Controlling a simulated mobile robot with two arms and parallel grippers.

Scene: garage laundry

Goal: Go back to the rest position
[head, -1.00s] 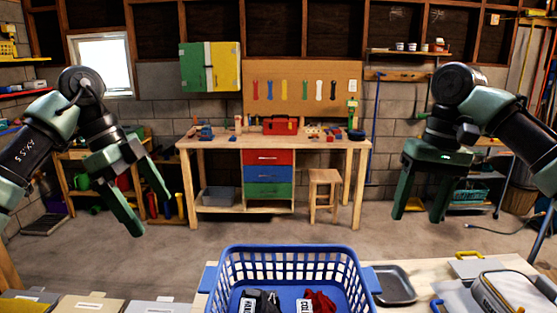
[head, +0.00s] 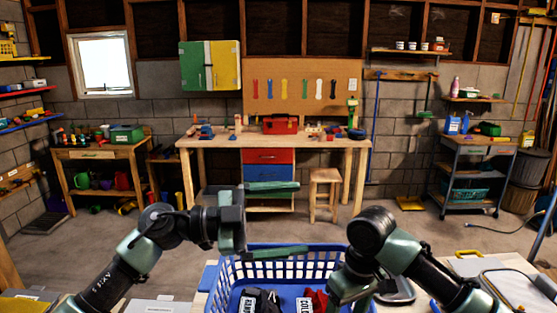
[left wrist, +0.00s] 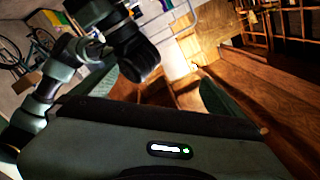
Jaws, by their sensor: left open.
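My left gripper (head: 287,219) is in front of me in the head view, its green fingers spread apart and pointing right, with nothing between them. It appears above the far rim of the blue basket (head: 222,285). My right gripper (head: 345,291) appears over the basket's right side, and its arm comes in from the right; its fingers are partly hidden and their opening is unclear.
The basket stands on a light table with a dark tray (head: 402,292) to its right, partly hidden by my right arm. A wooden workbench (head: 215,145) and a stool (head: 325,178) stand farther back, with open floor between.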

